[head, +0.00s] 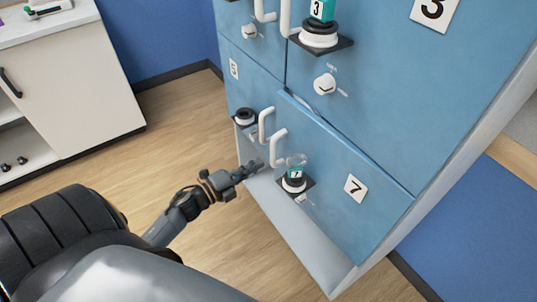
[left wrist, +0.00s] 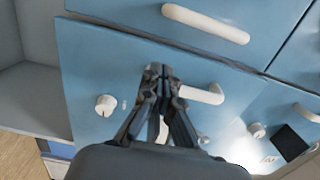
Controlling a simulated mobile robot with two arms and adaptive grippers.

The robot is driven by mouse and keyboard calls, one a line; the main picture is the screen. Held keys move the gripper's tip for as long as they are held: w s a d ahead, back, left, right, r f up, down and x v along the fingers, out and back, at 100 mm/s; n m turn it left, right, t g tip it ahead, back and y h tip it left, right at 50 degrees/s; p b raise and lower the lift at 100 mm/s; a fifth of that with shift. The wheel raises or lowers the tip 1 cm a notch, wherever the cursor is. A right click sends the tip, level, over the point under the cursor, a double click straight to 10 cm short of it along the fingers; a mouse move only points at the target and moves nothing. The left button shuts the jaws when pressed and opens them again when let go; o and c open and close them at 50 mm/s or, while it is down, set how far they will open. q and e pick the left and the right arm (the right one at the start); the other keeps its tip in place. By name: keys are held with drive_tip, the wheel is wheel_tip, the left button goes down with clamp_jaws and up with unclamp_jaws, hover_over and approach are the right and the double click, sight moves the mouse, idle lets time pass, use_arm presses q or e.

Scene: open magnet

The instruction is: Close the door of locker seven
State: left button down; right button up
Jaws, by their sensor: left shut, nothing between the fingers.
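The door of locker seven (head: 340,170) is the lower right blue door in the head view, with a white label "7" (head: 355,188). Its top edge stands out from the cabinet, so it looks slightly ajar. It has a white bar handle (head: 277,149) on its left side and a small dark shelf holding a jar marked 7 (head: 294,180). My left gripper (head: 258,165) is shut and empty, just left of this handle and low. In the left wrist view its fingertips (left wrist: 158,72) are in front of a blue door, beside a white handle (left wrist: 206,95); contact is unclear.
Locker five (head: 247,85) is left of door seven, with its own handle (head: 264,124). Locker three (head: 390,80) is above, with a white knob (head: 325,84). A white counter cabinet (head: 75,85) stands at the left. The wooden floor (head: 185,125) between is clear.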

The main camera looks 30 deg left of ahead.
use_arm(q)
drive_tip(key=x, duration=0.5)
drive_tip(key=shift+w+d+p, duration=0.15)
drive_tip(key=shift+p, duration=0.15)
use_arm(e)
drive_tip(key=shift+w+r, duration=0.4)
drive_tip(key=shift+w, duration=0.05)
